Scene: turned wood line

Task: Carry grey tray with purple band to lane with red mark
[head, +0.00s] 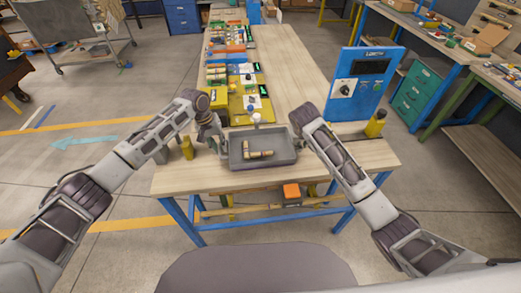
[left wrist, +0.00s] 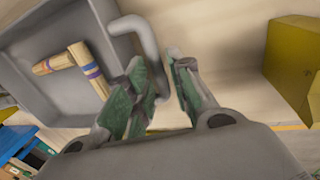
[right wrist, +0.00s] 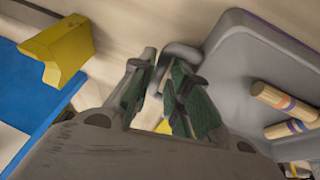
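The grey tray (head: 284,158) is at the near end of the wooden table. Turned wood pieces (head: 258,155) lie inside it. In the right wrist view, a purple line runs along the tray's wall (right wrist: 268,32). My left gripper (head: 219,146) is at the tray's left side, its fingers (left wrist: 157,72) closed about the bent grey handle (left wrist: 147,38). My right gripper (head: 303,137) is at the right side, its fingers (right wrist: 163,68) closed about the other handle (right wrist: 183,49). I cannot tell whether the tray touches the table. No red lane mark is clear.
Several coloured stations and parts (head: 236,70) line the table's left half. Its right half (head: 285,65) is bare. A yellow block (head: 187,148) stands near the left arm.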

